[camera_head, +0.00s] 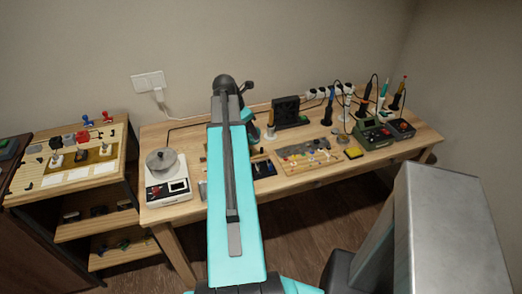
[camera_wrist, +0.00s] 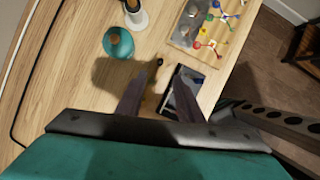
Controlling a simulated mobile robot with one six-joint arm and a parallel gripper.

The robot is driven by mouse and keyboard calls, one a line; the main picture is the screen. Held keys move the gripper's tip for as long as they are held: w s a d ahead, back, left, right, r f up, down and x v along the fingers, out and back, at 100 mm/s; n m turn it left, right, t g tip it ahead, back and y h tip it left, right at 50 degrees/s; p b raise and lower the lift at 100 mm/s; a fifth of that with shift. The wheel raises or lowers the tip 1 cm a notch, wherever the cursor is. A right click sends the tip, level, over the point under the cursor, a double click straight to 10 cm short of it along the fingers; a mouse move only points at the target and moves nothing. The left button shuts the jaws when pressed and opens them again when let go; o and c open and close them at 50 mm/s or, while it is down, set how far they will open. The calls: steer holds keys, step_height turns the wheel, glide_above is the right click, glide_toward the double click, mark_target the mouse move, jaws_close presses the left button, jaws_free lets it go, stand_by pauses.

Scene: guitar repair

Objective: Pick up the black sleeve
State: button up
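A flat black item (camera_wrist: 190,76) with blue and pale parts lies on the wooden table in the wrist view, beside my right finger, which partly covers it. It looks like the black sleeve, but I cannot be sure. The same dark item (camera_head: 263,169) shows in the head view just right of my arm. My gripper (camera_wrist: 158,80) is above the table with its two fingers spread apart, and nothing is visibly clamped between them. A small black round thing (camera_wrist: 160,62) shows just beyond the fingertips. My arm hides the gripper in the head view.
A tray (camera_wrist: 186,34) with coloured pieces lies beyond the black item. In the head view, a scale with a metal pot (camera_head: 161,160) stands on the left, and soldering gear (camera_head: 374,133) on the right.

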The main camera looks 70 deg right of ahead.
steer(key=p, duration=0.1)
glide_above(262, 150)
steer(key=w+a, duration=0.2)
steer(key=shift+d+f, duration=0.15)
steer(key=shift+f, duration=1.4)
steer(key=shift+d+f, duration=0.1)
steer(key=shift+f, duration=1.45)
steer(key=shift+f, duration=0.1)
steer(key=shift+p+x, duration=1.1)
steer(key=shift+x, duration=1.4)
steer(key=c, duration=0.8)
